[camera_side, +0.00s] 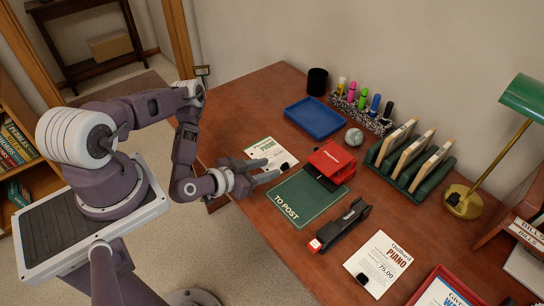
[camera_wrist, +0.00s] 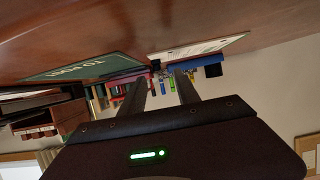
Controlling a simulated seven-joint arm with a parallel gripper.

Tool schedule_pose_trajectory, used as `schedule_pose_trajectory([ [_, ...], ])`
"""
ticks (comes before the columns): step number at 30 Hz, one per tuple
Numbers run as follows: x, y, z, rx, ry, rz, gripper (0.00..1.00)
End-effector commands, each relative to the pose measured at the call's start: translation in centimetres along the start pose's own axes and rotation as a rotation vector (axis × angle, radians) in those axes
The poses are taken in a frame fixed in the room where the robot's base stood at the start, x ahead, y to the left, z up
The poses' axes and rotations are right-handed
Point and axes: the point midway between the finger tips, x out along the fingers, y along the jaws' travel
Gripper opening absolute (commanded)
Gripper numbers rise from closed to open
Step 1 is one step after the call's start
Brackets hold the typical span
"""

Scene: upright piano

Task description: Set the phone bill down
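A white paper with a green heading (camera_side: 268,150) lies on the desk beside the green mat, with a dark clip at its near right corner. Its heading is too small to read, so I cannot tell if it is the phone bill. It also shows in the wrist view (camera_wrist: 205,48), flat against the desk. My gripper (camera_side: 273,168) is open, low over the desk at the clip end of this paper. In the wrist view my gripper's two fingers (camera_wrist: 163,75) stand apart, with no paper visibly held between them.
A green rack (camera_side: 408,168) holds several envelopes. A piano bill (camera_side: 379,264) lies to the front right, beside a red tray (camera_side: 419,293) with paper. A lamp (camera_side: 463,200) stands right.

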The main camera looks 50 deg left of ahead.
Motion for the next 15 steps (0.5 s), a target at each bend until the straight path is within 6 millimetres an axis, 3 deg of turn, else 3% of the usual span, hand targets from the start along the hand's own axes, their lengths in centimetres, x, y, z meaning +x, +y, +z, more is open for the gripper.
schedule_pose_trajectory([
  [7,4.3,0.4,0.1,0.001,0.003,-0.001,0.38],
  [15,5.2,0.5,0.2,0.000,-0.003,0.001,0.38],
])
